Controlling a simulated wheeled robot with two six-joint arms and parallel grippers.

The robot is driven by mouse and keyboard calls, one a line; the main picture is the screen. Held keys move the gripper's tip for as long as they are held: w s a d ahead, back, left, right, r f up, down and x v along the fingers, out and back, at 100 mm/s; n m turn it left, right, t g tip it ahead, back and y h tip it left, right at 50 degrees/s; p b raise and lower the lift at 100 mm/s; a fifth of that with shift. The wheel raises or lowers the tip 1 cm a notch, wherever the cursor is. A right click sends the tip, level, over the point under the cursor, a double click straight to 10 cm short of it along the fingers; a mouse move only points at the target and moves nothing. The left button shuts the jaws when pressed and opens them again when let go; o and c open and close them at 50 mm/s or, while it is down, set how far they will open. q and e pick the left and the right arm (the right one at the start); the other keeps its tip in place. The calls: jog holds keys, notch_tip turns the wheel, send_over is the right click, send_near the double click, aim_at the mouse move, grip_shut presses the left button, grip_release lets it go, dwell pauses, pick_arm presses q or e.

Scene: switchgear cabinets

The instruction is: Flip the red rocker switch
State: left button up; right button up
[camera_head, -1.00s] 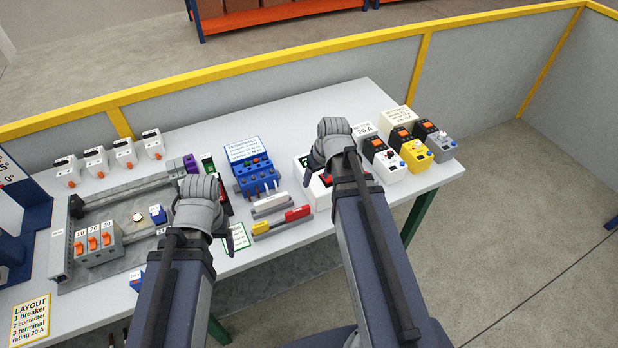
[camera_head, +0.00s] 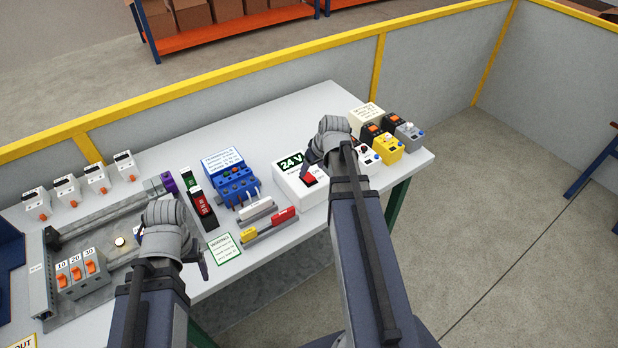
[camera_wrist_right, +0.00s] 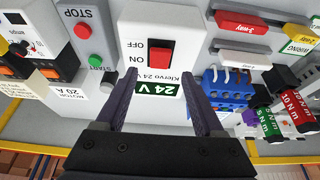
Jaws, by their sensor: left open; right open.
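The red rocker switch (camera_head: 310,179) sits on a white box labelled 24 V (camera_head: 287,184), at the right part of the table. In the right wrist view the red rocker (camera_wrist_right: 159,54) lies beside OFF and ON marks on the white box (camera_wrist_right: 190,20). My right gripper (camera_wrist_right: 163,95) is open and empty, its two fingers on either side of the rocker's line, apart from it. In the head view my right gripper (camera_head: 312,160) is over the right side of the box and hides part of it. My left gripper (camera_head: 172,258) is open over the table's front left, its fingertips mostly hidden.
Left of the box stand a blue terminal block (camera_head: 236,185) and red and yellow connectors (camera_head: 284,215). Right of it are several switch units, one yellow (camera_head: 388,150). A grey tray (camera_head: 90,300) with breakers (camera_head: 82,272) is at left. A yellow-topped partition (camera_head: 240,105) runs behind.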

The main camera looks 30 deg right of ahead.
aim_at(308, 176)
jog(key=b+x, duration=0.4)
jog(key=x, duration=0.1)
jog(key=shift+d+f, duration=0.1)
grip_shut()
dwell(0.5)
